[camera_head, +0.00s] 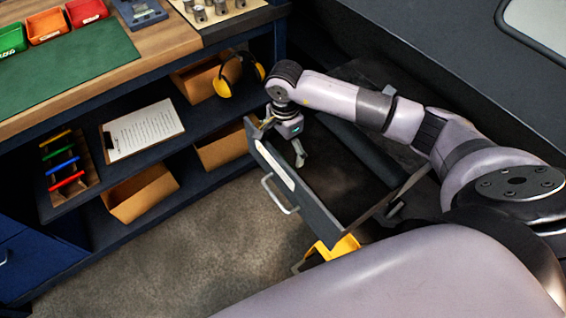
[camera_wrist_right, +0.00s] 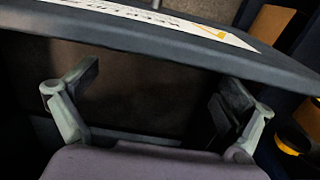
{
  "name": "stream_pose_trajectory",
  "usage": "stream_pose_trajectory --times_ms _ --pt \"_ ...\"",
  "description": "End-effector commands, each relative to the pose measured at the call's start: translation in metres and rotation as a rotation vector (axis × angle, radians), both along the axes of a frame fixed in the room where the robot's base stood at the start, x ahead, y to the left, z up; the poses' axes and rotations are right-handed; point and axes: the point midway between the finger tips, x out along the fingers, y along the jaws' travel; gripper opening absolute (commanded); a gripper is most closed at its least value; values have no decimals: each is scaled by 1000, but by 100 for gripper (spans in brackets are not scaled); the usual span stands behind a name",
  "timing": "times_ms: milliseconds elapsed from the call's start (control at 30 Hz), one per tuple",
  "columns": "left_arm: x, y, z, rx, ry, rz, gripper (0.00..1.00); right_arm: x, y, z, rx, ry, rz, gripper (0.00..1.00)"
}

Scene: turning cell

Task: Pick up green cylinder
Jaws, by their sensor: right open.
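I see no green cylinder in either view. My right gripper (camera_head: 281,143) is at the front wall of an open drawer (camera_head: 300,193). One finger shows at the outer side of the wall and the other over the drawer's inside. In the right wrist view the gripper (camera_wrist_right: 165,92) is open, fingers wide apart, with nothing between them. The labelled drawer front (camera_wrist_right: 130,42) runs across the top of that view. The drawer's inside is dark, and I cannot make out anything lying in it. My left gripper is not in view.
A workbench at left carries a green mat (camera_head: 65,72) and coloured bins (camera_head: 45,27). Its shelves hold a clipboard (camera_head: 143,130), cardboard boxes (camera_head: 143,192) and yellow earmuffs (camera_head: 222,87). A yellow object (camera_head: 340,248) shows below the drawer. The floor at front left is clear.

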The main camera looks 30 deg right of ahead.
Motion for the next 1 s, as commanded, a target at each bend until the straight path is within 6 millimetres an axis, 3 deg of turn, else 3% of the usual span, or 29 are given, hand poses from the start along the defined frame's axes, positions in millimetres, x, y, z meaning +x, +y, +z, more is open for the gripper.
stream_pose_trajectory --times_ms 400,667,1000 --pt "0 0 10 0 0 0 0 -3 0 -49 1 1 -1 98" --pt "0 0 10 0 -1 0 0 -3 0 -52 1 -1 -1 98" --pt "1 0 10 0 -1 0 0 -3 0 -52 1 -1 -1 76"
